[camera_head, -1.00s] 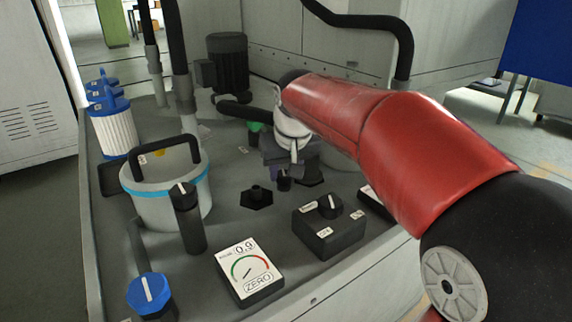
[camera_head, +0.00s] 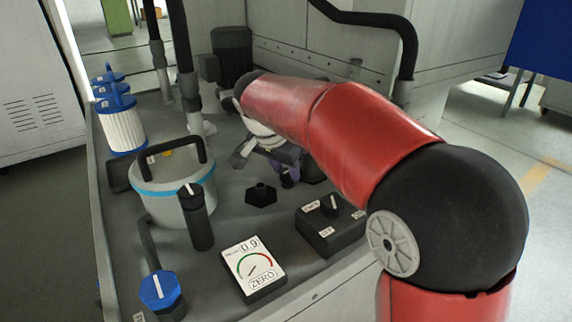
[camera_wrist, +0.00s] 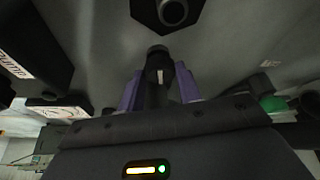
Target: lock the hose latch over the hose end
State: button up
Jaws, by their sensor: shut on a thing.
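My gripper (camera_head: 288,176) points down over the bench top in the head view, partly hidden by my red arm. In the wrist view its two purple fingers (camera_wrist: 160,88) are shut on a black handle (camera_wrist: 160,62) with a rounded end and a pale line. This may be the hose latch; its pivot and far parts are hidden. A black hex fitting (camera_head: 261,194) with a short round stub stands apart from the gripper, and also shows at the top of the wrist view (camera_wrist: 169,12). I cannot make out the hose end; my arm and gripper cover that area.
A black switch box (camera_head: 330,232) and a white gauge panel (camera_head: 252,267) stand in front of the gripper. A lidded grey pot (camera_head: 172,190), a black-handled valve (camera_head: 197,220) and a blue knob (camera_head: 160,291) stand left. A dark motor (camera_head: 232,55) is behind.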

jog(key=shift+a+m+g+h+p, duration=0.1)
jog(key=shift+m+g+h+p, duration=0.2)
jog(key=shift+m, duration=0.8)
jog(key=o, duration=0.7)
jog(key=shift+w, duration=0.1)
jog(key=p+v, duration=0.1)
jog(key=v, duration=0.7)
jog(key=shift+f, duration=0.1)
